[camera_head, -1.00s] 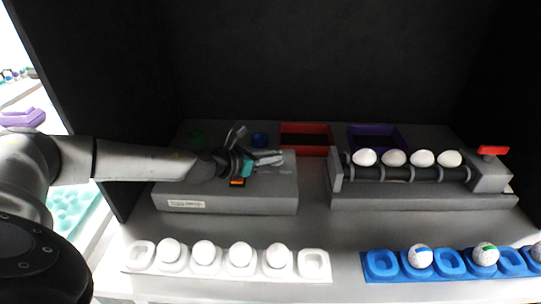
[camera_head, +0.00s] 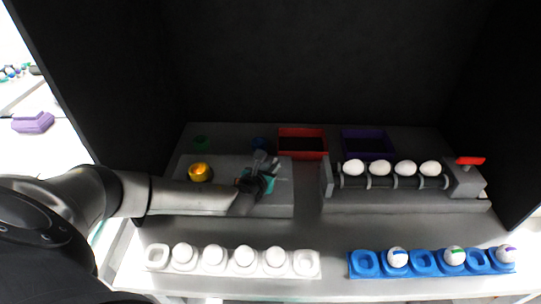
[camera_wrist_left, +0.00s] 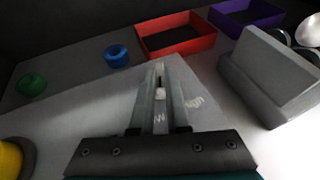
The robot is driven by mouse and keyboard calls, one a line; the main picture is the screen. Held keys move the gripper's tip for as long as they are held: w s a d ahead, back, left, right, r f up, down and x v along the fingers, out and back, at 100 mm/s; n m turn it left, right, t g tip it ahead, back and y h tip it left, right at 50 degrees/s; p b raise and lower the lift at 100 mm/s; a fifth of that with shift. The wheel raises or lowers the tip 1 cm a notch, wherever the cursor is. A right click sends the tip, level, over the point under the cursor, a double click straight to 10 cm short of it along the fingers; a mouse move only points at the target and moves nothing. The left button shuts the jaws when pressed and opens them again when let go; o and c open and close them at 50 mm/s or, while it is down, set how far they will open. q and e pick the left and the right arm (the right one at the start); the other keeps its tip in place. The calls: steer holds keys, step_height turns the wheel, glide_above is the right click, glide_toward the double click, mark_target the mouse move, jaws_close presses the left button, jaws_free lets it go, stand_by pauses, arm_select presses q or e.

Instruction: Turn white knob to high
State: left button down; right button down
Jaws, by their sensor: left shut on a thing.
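My left gripper (camera_head: 280,168) reaches over the grey control box (camera_head: 228,212) in the head view. In the left wrist view its two fingers (camera_wrist_left: 160,85) are shut on a small white knob (camera_wrist_left: 161,93), of which only a bit shows between them. A faint printed label (camera_wrist_left: 193,102) is on the box top just right of the fingers; I cannot read it. In the head view the knob is hidden by the gripper. My right gripper is out of view.
A yellow knob (camera_head: 200,172) is on the box's left. Green (camera_head: 201,142) and blue (camera_wrist_left: 117,55) round pieces, a red bin (camera_head: 303,132) and a purple bin (camera_head: 368,133) stand behind. Right is a roller unit (camera_head: 400,203) with eggs. White (camera_head: 306,263) and blue (camera_head: 365,265) trays lie in front.

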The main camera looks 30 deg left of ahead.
arm_select(q)
steer(key=n+y+p, duration=0.1)
steer(key=n+g+y+p, duration=0.1)
steer(key=shift+d+r+n+y, duration=0.1)
steer(key=shift+d+n+y, duration=0.25)
steer(key=shift+n+y, duration=0.05)
steer(key=shift+w+d+n+g+y+p, duration=0.15)
steer(key=shift+n+g+y+p, duration=0.4)
steer(key=shift+n+y, duration=0.3)
steer(key=shift+w+d+n+g+y, duration=0.1)
steer(key=shift+n+g+y, duration=0.55)
steer(key=shift+n+y, duration=0.25)
steer(key=shift+w+f+n+g+y+b, duration=0.2)
steer(key=shift+n+g+y+b, duration=0.25)
steer(key=shift+n+g+y, duration=0.45)
steer(key=shift+d+f+n+g+y+b, duration=0.15)
steer(key=shift+n+g+y+b, duration=0.3)
steer(key=shift+n+g+b, duration=0.35)
steer(key=n+g+y+b, duration=0.1)
steer(key=n+g+b, duration=0.1)
steer(key=shift+w+b, duration=0.2)
steer(key=shift+b, duration=0.1)
steer(key=shift+r+n+g+b, duration=0.2)
steer(key=shift+n+g+b, duration=0.25)
steer(key=shift+n+g, duration=0.15)
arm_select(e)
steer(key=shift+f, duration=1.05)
arm_select(q)
steer(key=shift+r, duration=0.1)
